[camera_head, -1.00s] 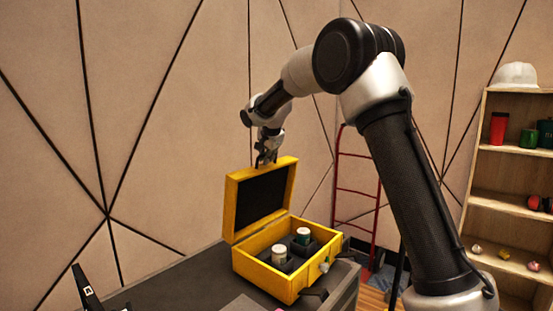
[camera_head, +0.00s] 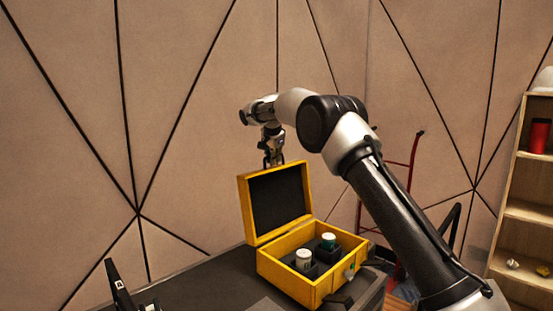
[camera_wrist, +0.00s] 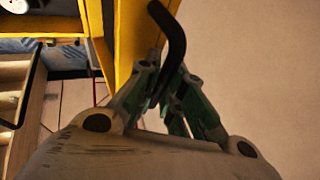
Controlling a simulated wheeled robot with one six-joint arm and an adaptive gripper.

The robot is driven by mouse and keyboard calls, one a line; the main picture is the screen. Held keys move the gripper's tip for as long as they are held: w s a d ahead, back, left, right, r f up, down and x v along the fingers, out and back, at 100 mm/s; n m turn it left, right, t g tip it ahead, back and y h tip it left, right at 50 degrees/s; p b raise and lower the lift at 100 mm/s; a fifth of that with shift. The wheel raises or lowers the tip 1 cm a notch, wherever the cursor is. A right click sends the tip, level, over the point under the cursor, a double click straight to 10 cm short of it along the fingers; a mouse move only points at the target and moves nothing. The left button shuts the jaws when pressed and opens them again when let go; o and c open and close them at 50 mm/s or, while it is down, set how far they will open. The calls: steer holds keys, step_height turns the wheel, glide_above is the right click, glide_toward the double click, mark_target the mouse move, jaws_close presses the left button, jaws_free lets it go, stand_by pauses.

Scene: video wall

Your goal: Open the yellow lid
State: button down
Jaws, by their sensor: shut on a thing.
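The yellow lid (camera_head: 242,213) stands raised at the back of the yellow case (camera_head: 285,282), its dark inside facing the camera. The case is open and holds two small jars, one white-topped (camera_head: 304,259) and one green-topped (camera_head: 329,241), in dark padding. My gripper (camera_head: 273,163) is at the lid's top edge. In the wrist view, the yellow lid (camera_wrist: 139,30) is beside the fingers (camera_wrist: 166,98), which are shut on a curved black handle (camera_wrist: 172,38) at the lid. The exact contact is partly hidden by the fingers.
The case stands on a dark table (camera_head: 205,283) close to a panelled wall (camera_head: 190,120). A black object (camera_head: 118,285) stands at the table's left. A red hand truck (camera_head: 413,165) and a wooden shelf (camera_head: 510,235) are at the right.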

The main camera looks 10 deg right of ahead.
steer(key=shift+w+r, duration=0.1)
steer(key=c, duration=1.8)
jaws_free()
steer(key=v, duration=1.2)
